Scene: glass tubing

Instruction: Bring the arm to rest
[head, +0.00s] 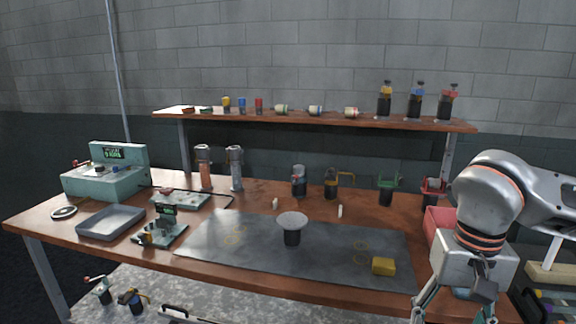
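My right arm comes in from the right and bends down at the table's right front. Its gripper (455,314) points downward at the bottom edge of the view. The finger links are spread wide apart, and the tips are cut off by the frame. No held object shows between the visible parts. My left arm and gripper are not in view.
The wooden workbench (270,212) carries a dark mat (330,255) with a white-topped black holder (292,230) and a yellow block (383,266). A red bin (440,224) stands beside my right arm. A grey tray (111,222) lies left; a shelf (300,118) runs behind.

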